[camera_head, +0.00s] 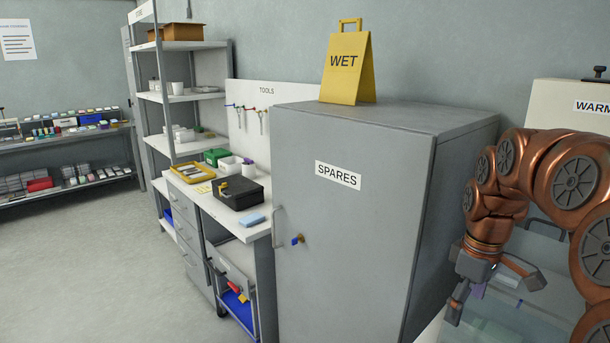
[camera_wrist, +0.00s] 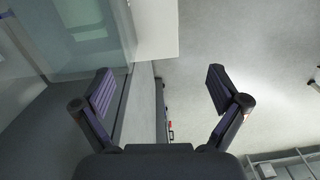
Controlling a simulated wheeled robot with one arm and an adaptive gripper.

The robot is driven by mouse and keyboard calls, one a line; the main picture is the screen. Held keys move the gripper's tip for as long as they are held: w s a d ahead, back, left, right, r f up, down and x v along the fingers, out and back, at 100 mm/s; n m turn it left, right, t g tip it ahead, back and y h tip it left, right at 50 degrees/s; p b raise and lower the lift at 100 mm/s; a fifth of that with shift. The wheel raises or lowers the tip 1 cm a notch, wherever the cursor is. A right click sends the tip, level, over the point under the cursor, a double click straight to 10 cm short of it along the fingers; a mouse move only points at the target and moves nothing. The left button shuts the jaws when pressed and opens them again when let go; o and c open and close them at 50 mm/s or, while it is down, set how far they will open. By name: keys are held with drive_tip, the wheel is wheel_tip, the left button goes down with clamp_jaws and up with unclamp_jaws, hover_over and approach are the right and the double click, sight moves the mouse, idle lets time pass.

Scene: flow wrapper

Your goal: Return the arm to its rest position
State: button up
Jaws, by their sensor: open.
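My arm is copper-coloured and folded at the right side of the head view. My gripper (camera_head: 490,300) hangs at its end, to the right of the grey SPARES cabinet (camera_head: 340,235) and in front of a glass-like panel. In the wrist view my gripper (camera_wrist: 160,92) has its two dark fingers spread wide apart. Nothing is between them; the floor and a pale edge show behind.
A yellow WET sign (camera_head: 347,68) stands on the cabinet. A machine labelled WARM (camera_head: 565,105) is behind my arm. A workbench (camera_head: 262,230) with tools and boxes is left of the cabinet. Open floor (camera_head: 90,260) lies at the left.

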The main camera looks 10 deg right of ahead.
drive_tip(key=s+a+m+p, duration=0.2)
drive_tip(key=s+a, duration=0.8)
drive_tip(key=a, duration=0.3)
drive_tip(key=s+a+f+m, duration=0.2)
drive_tip(key=s, duration=0.4)
drive_tip(key=s+a+f+m+g+p, duration=0.1)
drive_tip(key=s+a+f+m, duration=0.1)
drive_tip(key=s, duration=0.4)
drive_tip(key=shift+a+f+g, duration=0.3)
drive_tip(key=shift+a+f, duration=0.2)
drive_tip(key=shift+a, duration=0.1)
